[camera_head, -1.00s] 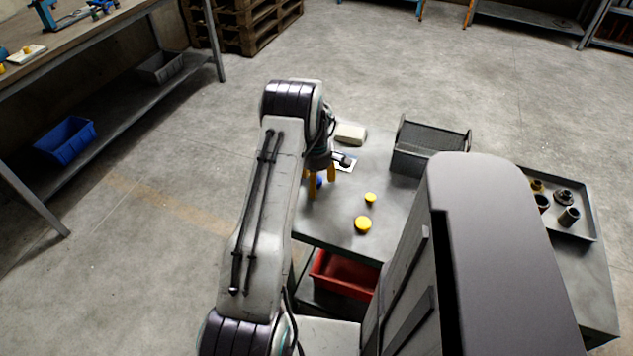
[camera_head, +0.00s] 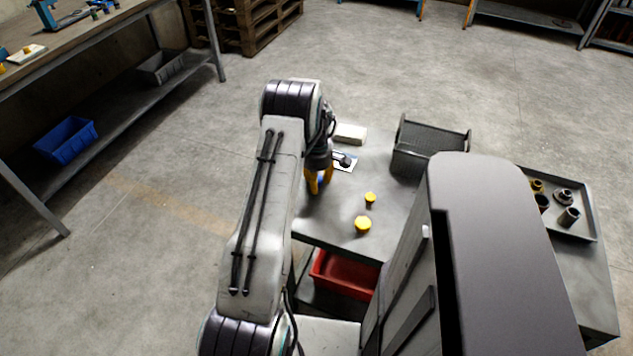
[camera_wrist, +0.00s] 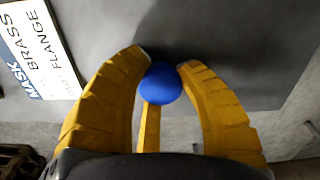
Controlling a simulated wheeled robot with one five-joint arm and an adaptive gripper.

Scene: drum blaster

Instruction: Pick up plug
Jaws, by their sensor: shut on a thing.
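My gripper (camera_head: 319,182) has yellow fingers and is low over the left part of the grey table (camera_head: 330,218). In the wrist view, my gripper (camera_wrist: 163,66) is shut on a round blue plug (camera_wrist: 161,84), which sits between the fingertips. The plug is mostly hidden by the fingers in the head view. Two yellow plugs stand on the table to the right of my gripper, a smaller one (camera_head: 370,198) and a larger one (camera_head: 363,224). I cannot tell whether the blue plug still touches the table.
A printed card (camera_head: 344,161) and a pale block (camera_head: 350,134) lie behind my gripper. A dark mesh basket (camera_head: 430,150) stands at the back right. A grey tray (camera_head: 588,222) holds several dark and brass parts. A red bin (camera_head: 343,274) is below the tabletop.

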